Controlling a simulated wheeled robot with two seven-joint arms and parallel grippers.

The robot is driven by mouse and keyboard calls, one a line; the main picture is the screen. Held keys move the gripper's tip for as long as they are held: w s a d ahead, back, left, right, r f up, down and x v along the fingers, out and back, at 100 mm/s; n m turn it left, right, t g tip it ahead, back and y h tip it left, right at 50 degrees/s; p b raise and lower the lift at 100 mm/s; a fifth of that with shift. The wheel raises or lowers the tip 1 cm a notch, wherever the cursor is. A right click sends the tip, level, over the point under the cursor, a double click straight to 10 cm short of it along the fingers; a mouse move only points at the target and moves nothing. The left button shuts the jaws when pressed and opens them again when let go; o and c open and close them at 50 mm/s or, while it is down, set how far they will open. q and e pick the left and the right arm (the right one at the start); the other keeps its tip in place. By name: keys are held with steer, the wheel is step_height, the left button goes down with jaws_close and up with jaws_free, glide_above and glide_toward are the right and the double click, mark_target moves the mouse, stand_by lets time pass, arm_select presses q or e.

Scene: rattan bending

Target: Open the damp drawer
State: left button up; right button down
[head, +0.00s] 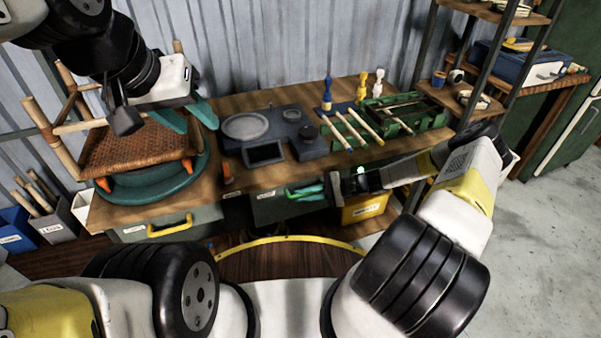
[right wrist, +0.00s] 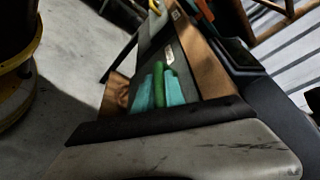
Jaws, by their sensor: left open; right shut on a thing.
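A dark drawer front (head: 270,210) sits under the bench's front edge, left of the yellow bin; its label is too small to read, so I cannot confirm it is the damp drawer. My right gripper (head: 308,191) is shut on its green handle, at the bench front. In the right wrist view, the green handle (right wrist: 158,84) shows between the teal fingertips. My left gripper (head: 188,115) is open and empty, above the bench's left part, beside the woven stool. I cannot tell whether the drawer stands out from the bench.
A drawer with a yellow handle (head: 170,227) is at left. The woven stool (head: 130,150) stands on a teal round base (head: 160,184). A hotplate unit (head: 270,133) and green rack (head: 408,118) are on the bench. A yellow bin (head: 366,208) is under it. Grey floor (head: 545,230) is clear at right.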

steer(key=shift+s, duration=0.1)
steer(key=s+d, duration=0.3)
steer(key=s, duration=0.7)
steer(key=s+d, duration=0.3)
steer(key=s, duration=0.8)
steer(key=shift+d, duration=0.1)
steer(key=c, duration=1.4)
jaws_free()
steer(key=v, duration=0.7)
steer(key=shift+d, duration=0.4)
